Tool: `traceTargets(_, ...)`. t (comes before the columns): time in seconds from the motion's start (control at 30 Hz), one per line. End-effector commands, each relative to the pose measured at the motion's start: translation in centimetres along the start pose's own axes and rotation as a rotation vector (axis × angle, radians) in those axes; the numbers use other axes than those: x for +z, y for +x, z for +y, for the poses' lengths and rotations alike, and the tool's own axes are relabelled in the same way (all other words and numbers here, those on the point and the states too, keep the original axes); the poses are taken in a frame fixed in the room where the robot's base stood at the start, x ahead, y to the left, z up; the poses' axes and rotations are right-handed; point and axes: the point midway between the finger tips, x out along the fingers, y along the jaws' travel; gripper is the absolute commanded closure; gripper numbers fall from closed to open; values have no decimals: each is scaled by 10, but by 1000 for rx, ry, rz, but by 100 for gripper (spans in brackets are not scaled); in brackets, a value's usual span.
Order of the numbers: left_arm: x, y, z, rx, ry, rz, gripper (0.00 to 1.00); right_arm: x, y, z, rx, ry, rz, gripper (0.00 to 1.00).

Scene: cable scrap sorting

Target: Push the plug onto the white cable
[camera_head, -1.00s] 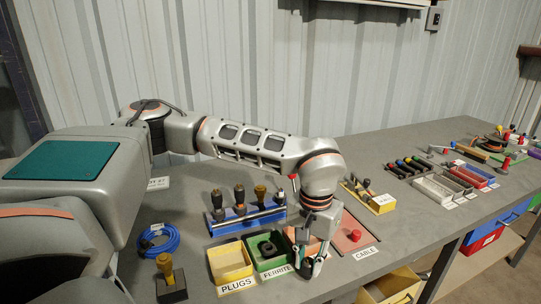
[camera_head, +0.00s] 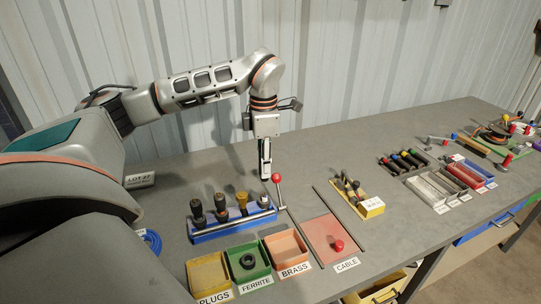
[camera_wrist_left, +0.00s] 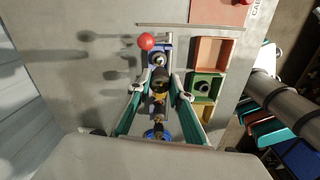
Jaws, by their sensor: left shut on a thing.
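My left gripper (camera_head: 264,176) hangs pointing down above the right end of the blue rack (camera_head: 206,237). It is shut on a small dark round thing (camera_wrist_left: 160,77), which looks like the plug, though its shape is hard to make out. Below the gripper a silver fitting (camera_head: 264,201) stands at the rack's end, apart from the fingertips; it also shows in the left wrist view (camera_wrist_left: 158,58). A pale rod lies along the rack's front; I cannot tell whether it is the white cable. My right gripper is not in view.
A red-knobbed lever (camera_head: 276,178) stands close right of the gripper. Several handled tools (camera_head: 220,207) stand in the rack. In front are the yellow plugs tray (camera_head: 208,272), green ferrite tray (camera_head: 262,268) with a black ring, and brass tray (camera_head: 286,247). The cable mat (camera_head: 322,232) holds a red knob.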

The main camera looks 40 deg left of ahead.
Motion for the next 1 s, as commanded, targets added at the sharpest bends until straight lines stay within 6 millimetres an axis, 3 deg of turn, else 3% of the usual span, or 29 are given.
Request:
traceTargets(0.6, 0, 40, 0, -1, -13, 0, 100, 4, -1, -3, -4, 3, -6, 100)
traceTargets(1.0, 0, 47, 0, 0, -12, -1, 100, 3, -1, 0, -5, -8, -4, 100)
